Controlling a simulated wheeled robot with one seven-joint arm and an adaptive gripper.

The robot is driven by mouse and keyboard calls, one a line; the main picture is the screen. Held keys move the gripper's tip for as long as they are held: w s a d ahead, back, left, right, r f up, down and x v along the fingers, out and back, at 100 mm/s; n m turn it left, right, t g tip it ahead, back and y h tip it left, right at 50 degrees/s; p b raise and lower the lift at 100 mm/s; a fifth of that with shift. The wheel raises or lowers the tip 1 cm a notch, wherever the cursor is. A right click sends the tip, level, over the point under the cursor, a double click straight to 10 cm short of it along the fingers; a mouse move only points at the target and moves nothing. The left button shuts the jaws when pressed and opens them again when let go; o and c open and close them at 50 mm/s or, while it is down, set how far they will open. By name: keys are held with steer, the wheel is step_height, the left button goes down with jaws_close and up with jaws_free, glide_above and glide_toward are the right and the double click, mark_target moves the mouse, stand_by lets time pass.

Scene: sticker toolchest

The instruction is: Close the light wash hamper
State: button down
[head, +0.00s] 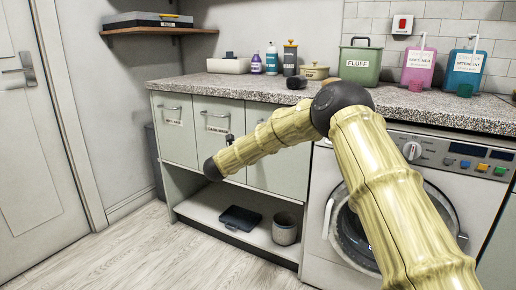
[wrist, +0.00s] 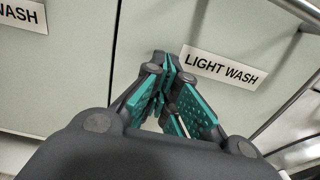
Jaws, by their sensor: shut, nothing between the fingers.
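The light wash hamper (wrist: 215,110) has a pale grey-green front with a white LIGHT WASH label (wrist: 225,67), seen close up in the wrist view. In the head view its front (head: 275,172) is the right one of three panels under the counter, partly covered by my arm. It looks roughly in line with its neighbours; whether a small gap remains at its top cannot be told. My gripper (wrist: 163,68), with teal pads, is shut and empty, left of the label. Whether its tips touch the panel is unclear. In the head view the gripper is mostly hidden behind my arm.
The middle panel (head: 208,150) and left panel (head: 175,140) have bar handles and labels. A washing machine (head: 318,235) stands on the right. An open shelf below holds a dark tray (head: 241,219) and a grey pot (head: 285,229). The floor at left is clear.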

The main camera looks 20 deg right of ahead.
steer(key=w+a+p+v, duration=0.1)
steer(key=p+v, duration=0.2)
steer(key=v, duration=0.9)
steer(key=s+a+f+n+y, duration=0.1)
steer(key=s+f+n+y, duration=0.2)
steer(key=s+f+n, duration=0.6)
steer(key=s+a+f+n+y, duration=0.15)
steer(key=f+n+y, duration=0.35)
steer(key=f, duration=0.8)
steer(key=s+a+f+n+y, duration=0.1)
steer(key=s+f+n+y, duration=0.1)
steer(key=s+f+n, duration=0.6)
steer(key=s+d+f+n+g+y, duration=0.1)
steer(key=s+f+n+g, duration=0.1)
steer(key=s+f+n, duration=0.55)
steer(key=s+d+f+n+g+y, duration=0.1)
steer(key=s+d+f+n+g, duration=0.3)
steer(key=s, duration=0.6)
steer(key=s+a+f+n+g+y, duration=0.1)
steer(key=s+f+n, duration=0.3)
steer(key=s+f, duration=0.4)
steer(key=s+d+r+n+g+p, duration=0.1)
steer(key=s+d+n+g, duration=0.2)
steer(key=s, duration=0.8)
steer(key=s+d+r+n+g, duration=0.15)
steer(key=s+n, duration=0.35)
steer(key=s, duration=0.6)
step_height(320, 180, up, 35)
steer(key=p, duration=3.6)
steer(key=shift+g, duration=0.35)
